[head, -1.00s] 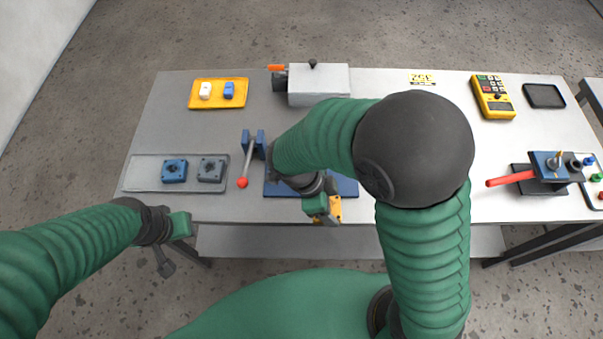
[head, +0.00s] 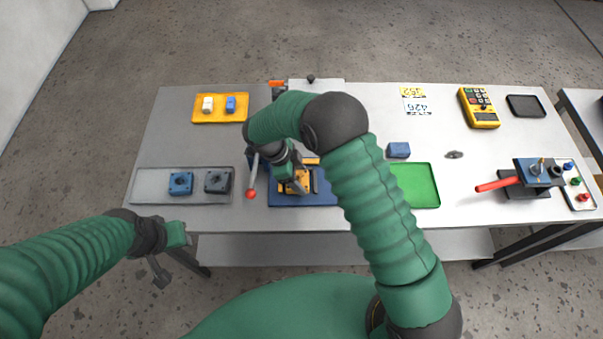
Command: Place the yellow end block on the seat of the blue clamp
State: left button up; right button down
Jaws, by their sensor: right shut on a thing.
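The blue clamp stands near the table's front edge, with its flat blue base (head: 285,200) and a grey lever ending in a red knob (head: 251,194) on its left. My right gripper (head: 298,184) is over the base and shut on the yellow end block (head: 291,188), which is partly hidden by the fingers. I cannot tell whether the block touches the seat. My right arm and wrist hide the clamp's back part. My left gripper (head: 170,252) is open and empty, in front of the table's front left edge.
A clear tray (head: 145,188) with a blue part (head: 181,183) and a dark part (head: 217,181) lies left of the clamp. Right are a green tray (head: 424,180), a blue block (head: 398,150) and a red-handled valve (head: 497,184). An orange tray (head: 221,118) lies behind.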

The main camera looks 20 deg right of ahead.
jog(key=shift+w+a, duration=0.1)
jog(key=shift+w, duration=0.05)
jog(key=shift+w+f, duration=0.15)
jog(key=c, duration=0.6)
grip_release()
jog(key=shift+d, duration=0.2)
jog(key=shift+o, duration=1.4)
jog(key=shift+d, duration=0.5)
jog(key=shift+s+d, duration=0.15)
jog(key=shift+s, duration=0.05)
jog(key=shift+w, duration=0.15)
jog(key=shift+a, duration=0.5)
jog(key=shift+w+r, duration=0.1)
jog(key=shift+r, duration=0.2)
jog(key=b+v, duration=0.2)
jog(key=v, duration=0.9)
pick_arm(q)
jog(key=shift+x, duration=1.2)
pick_arm(e)
jog(key=s+d+n+t+y, duration=0.2)
jog(key=s+d+n, duration=0.3)
jog(key=s+n, duration=0.3)
jog(key=s+d+n+t+y, duration=0.2)
jog(key=s+d+n, duration=0.2)
jog(key=s+n, duration=0.4)
jog(key=n, duration=0.5)
jog(key=shift+s+d, duration=0.25)
jog(key=shift+d, duration=0.1)
